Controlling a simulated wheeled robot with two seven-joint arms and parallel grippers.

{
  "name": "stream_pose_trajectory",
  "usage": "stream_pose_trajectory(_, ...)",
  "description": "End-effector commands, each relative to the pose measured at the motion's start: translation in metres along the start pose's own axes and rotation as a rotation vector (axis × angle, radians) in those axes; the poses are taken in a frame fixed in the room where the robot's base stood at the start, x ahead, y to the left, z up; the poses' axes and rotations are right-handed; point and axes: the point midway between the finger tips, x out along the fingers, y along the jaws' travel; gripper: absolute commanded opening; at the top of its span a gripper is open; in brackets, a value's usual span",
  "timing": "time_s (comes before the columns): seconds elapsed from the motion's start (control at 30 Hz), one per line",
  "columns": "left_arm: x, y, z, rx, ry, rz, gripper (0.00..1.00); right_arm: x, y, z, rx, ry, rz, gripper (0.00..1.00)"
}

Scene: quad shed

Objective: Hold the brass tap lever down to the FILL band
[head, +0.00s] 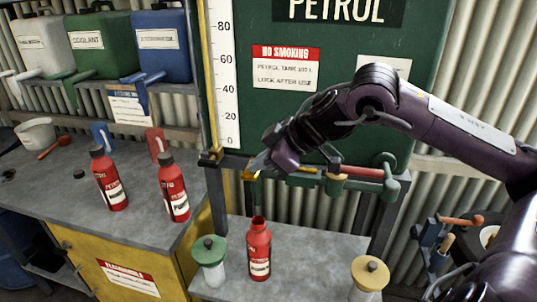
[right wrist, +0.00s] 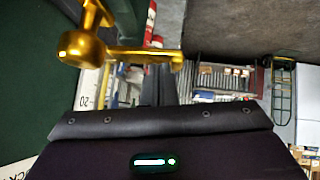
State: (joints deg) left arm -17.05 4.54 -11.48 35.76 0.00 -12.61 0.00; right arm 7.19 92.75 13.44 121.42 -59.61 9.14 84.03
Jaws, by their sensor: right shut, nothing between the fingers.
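In the head view my right gripper (head: 260,166) reaches in from the right to the front of the green petrol tank (head: 385,110). It is shut and holds nothing. A bit of brass (head: 249,176) shows just below its tip, and I cannot tell whether they touch. In the right wrist view the brass tap lever (right wrist: 148,54) sticks out sideways from a round brass hub (right wrist: 84,46). I cannot make out the FILL band. An uncapped red bottle (head: 259,250) stands upright on the grey stand (head: 318,250) below. My left gripper is out of view.
A green-lidded jar (head: 209,262) and a yellow-lidded jar (head: 369,279) flank the uncapped bottle. Two capped red bottles (head: 111,180) (head: 173,187) stand on the left bench (head: 50,185). A red-sleeved pipe (head: 360,172) runs below the tank, right of the gripper.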

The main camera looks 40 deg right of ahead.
Motion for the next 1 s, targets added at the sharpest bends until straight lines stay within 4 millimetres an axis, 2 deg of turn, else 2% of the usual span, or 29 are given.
stream_pose_trajectory(0.03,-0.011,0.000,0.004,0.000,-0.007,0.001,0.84,0.000,0.002,-0.003,-0.013,-0.006,0.013,0.00)
stream_pose_trajectory(0.1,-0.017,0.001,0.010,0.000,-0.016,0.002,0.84,0.005,0.004,-0.002,-0.030,-0.005,0.031,0.00)
stream_pose_trajectory(0.27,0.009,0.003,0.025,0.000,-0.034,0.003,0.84,0.018,-0.004,0.010,-0.089,0.000,0.088,0.00)
stream_pose_trajectory(0.33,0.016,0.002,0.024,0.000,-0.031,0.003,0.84,0.020,-0.005,0.011,-0.118,0.000,0.117,0.00)
stream_pose_trajectory(0.4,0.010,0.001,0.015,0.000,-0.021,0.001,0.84,0.016,-0.003,0.007,-0.115,-0.002,0.116,0.00)
stream_pose_trajectory(0.6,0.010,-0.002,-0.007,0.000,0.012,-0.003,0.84,0.015,-0.003,0.007,-0.113,-0.003,0.115,0.00)
stream_pose_trajectory(1.0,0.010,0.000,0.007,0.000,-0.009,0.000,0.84,0.015,-0.003,0.008,-0.112,-0.004,0.114,0.00)
